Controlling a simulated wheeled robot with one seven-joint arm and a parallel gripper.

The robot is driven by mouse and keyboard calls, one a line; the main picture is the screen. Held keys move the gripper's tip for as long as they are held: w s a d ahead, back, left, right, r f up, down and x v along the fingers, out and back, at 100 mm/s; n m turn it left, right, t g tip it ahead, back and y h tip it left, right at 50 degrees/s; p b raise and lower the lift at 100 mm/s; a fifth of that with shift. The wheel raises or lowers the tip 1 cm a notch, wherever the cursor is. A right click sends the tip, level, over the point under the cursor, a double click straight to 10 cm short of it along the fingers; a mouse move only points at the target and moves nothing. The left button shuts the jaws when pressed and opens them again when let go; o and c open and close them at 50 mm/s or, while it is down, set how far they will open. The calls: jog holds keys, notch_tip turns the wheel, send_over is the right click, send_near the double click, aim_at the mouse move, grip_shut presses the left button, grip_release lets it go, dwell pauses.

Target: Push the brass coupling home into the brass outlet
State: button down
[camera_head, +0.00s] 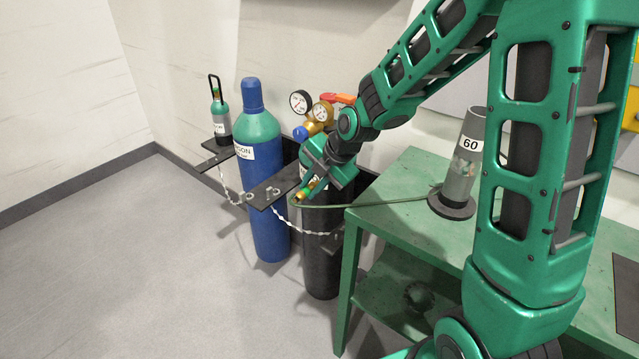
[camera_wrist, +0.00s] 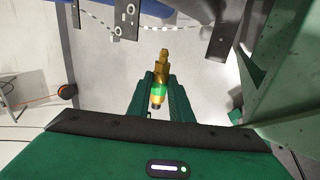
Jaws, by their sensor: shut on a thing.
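My gripper (camera_head: 312,187) is shut on the brass coupling (camera_head: 301,195), in front of the black cylinder. In the wrist view the two green fingers (camera_wrist: 160,98) close on both sides of the coupling (camera_wrist: 158,91), which has a green band and a dark near end. More brass extends beyond the fingertips; I cannot tell whether it is all coupling or partly the outlet. The brass regulator body (camera_head: 319,126) with its gauges is above and behind the gripper. The brass outlet cannot be told apart, and my wrist covers the area below the regulator.
A blue cylinder (camera_head: 263,200) stands left of the black cylinder (camera_head: 320,250); dark brackets and chains (camera_head: 300,236) hang close by. The floor at left is clear.

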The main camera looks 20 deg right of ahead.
jog(key=shift+w, duration=0.1)
jog(key=shift+d, duration=0.15)
dwell(0.3)
jog(key=shift+w+d, duration=0.5)
jog(key=shift+d, duration=0.25)
jog(key=shift+w+d, duration=0.5)
jog(key=shift+d, duration=0.3)
jog(key=shift+w+d, duration=0.5)
jog(key=shift+d, duration=0.25)
jog(key=shift+w+d+r, duration=0.1)
jog(key=shift+w+d, duration=0.4)
jog(key=shift+d, duration=0.25)
jog(key=shift+w+d, duration=0.45)
jog(key=shift+d, duration=0.25)
dwell(0.7)
jog(key=c, duration=1.5)
grip_release()
jog(key=v, duration=1)
jog(key=shift+s+d+r, duration=0.1)
jog(key=shift+r, duration=0.2)
